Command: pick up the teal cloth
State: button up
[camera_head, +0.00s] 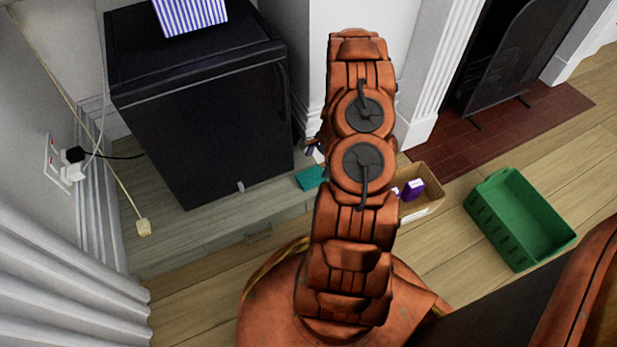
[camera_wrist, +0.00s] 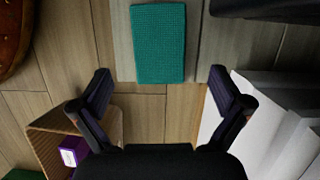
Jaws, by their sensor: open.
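The teal cloth (camera_wrist: 158,42) is a flat, textured rectangle at the top middle of the wrist view. It lies on a greyish wooden surface that looks paler than the floor around it. In the head view a corner of the cloth (camera_head: 311,178) shows left of my arm, and the rest is hidden behind the arm. My gripper (camera_wrist: 160,82) is open and empty. In the wrist view its fingers stand left and right of the cloth's near end, wider apart than the cloth. The cloth is not between closed fingers.
A black cabinet (camera_head: 205,125) stands left of the cloth. A cardboard box (camera_head: 424,208) holding a purple packet (camera_head: 413,189) is right of my arm. A green basket (camera_head: 517,222) stands farther right, with bare floor around it. A fireplace is behind.

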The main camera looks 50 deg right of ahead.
aim_at(311, 175)
jog(key=shift+b+x, duration=1.45)
jog(key=shift+x, duration=1.25)
jog(key=shift+a+r, duration=0.1)
jog(key=shift+a, duration=0.15)
jog(key=c, duration=1.2)
jog(key=shift+r, duration=0.15)
jog(key=shift+r+p, duration=0.3)
jog(key=shift+p, duration=0.05)
notch_tip(311, 175, up, 3)
jog(key=shift+s+r+p, duration=0.1)
jog(key=shift+r+p, duration=0.1)
jog(key=shift+p, duration=0.85)
jog(key=s+a+p, duration=0.3)
jog(key=s+p, duration=0.1)
jog(key=s, duration=1.1)
jog(key=shift+s+a+r, duration=0.2)
jog(key=shift+a+r, duration=0.15)
jog(key=shift+a, duration=0.05)
